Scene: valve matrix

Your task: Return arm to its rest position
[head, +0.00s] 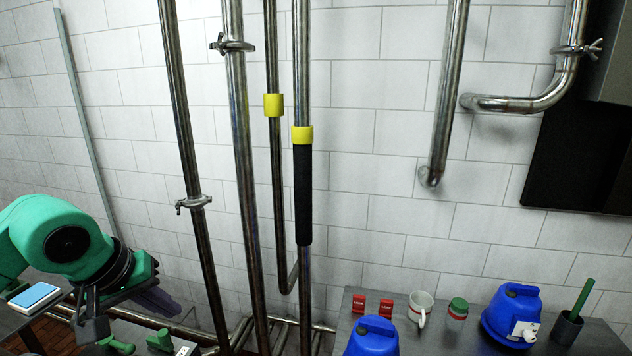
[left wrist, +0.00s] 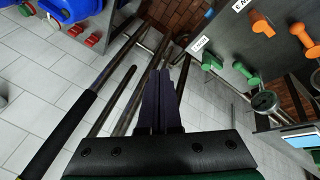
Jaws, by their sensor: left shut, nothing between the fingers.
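My green left arm (head: 60,235) comes in at the lower left of the head view. Its left gripper (head: 168,306) shows partly behind the wrist, with dark purple fingers low in front of the pipes. In the left wrist view the two fingers (left wrist: 160,88) lie together, shut, with nothing held between them. My right arm and right gripper are not in view.
Several metal pipes (head: 240,130) run up the tiled wall; one has a black sleeve (head: 303,195). A dark panel with green handles (left wrist: 212,62), orange handles (left wrist: 262,24) and a gauge (left wrist: 264,102) is close by. A table with blue containers (head: 512,312) stands right.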

